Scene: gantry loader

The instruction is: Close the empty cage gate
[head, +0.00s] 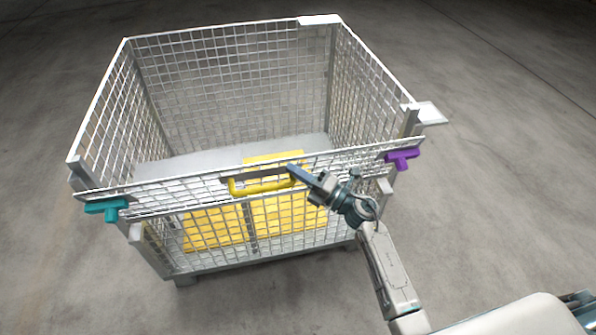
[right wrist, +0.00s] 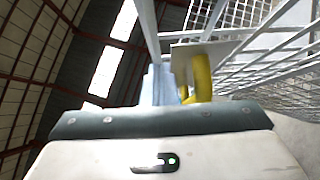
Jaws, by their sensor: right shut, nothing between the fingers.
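The mesh cage (head: 330,75) stands on the floor, and no load shows above its grey floor. Its front gate (head: 160,196) is a mesh panel with a yellow handle (head: 262,186). The gate appears to lean outward from the corner posts; its exact angle is unclear. A teal latch (head: 106,207) is at its left end and a purple latch (head: 402,158) at its right end. My right gripper (head: 292,171) is shut and empty at the handle's right end. In the right wrist view the handle (right wrist: 202,78) is just right of the fingers (right wrist: 158,84). My left gripper is out of view.
Yellow surfaces (head: 214,226) show through the lower front mesh. Corner posts (head: 77,172) stick up at the cage's front. The concrete floor (head: 500,190) around the cage is clear.

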